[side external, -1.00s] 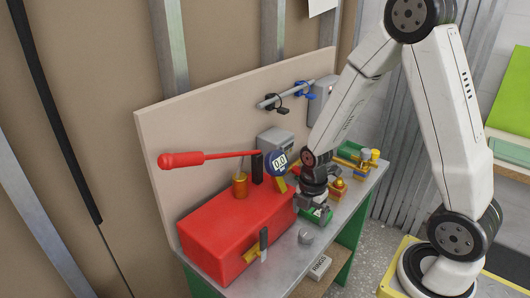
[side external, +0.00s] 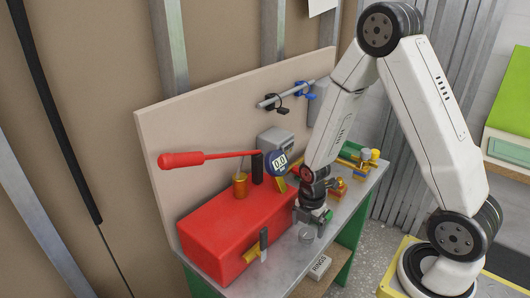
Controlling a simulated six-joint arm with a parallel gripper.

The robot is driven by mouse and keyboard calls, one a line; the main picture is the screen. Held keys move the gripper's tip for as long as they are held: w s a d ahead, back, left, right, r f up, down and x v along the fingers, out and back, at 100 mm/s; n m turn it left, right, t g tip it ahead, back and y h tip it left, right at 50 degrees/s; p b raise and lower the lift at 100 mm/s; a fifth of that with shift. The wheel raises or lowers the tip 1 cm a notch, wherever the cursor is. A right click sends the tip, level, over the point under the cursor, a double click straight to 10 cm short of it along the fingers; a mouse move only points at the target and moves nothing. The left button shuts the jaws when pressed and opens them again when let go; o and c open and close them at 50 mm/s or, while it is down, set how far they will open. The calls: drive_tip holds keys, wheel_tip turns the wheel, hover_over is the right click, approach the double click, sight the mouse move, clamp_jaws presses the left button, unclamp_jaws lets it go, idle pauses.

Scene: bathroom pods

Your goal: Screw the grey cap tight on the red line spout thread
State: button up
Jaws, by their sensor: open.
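A small grey round piece, seemingly the grey cap (side external: 306,236), sits on the metal bench top near its front edge, right of the red box. My gripper (side external: 319,228) points down just beside and above it, with its fingers apart. The jaws are not around the cap as far as I can see, and contact cannot be told. The red line spout thread cannot be picked out for certain. A brass fitting with a grey and black upright part (side external: 260,248) is on the red box's front side.
Brass fittings (side external: 338,187) stand behind my gripper. A pipe with black and blue parts (side external: 285,96) is on the backboard. A RINGS box (side external: 320,267) lies on the lower shelf.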

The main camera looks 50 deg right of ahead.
sight(307, 232)
drive_tip(key=shift+f, duration=1.35)
drive_tip(key=c, duration=1.3)
drive_tip(key=shift+o, duration=0.2)
drive_tip(key=shift+r, duration=0.1)
wheel_tip(307, 232, up, 10)
drive_tip(key=shift+d, duration=0.15)
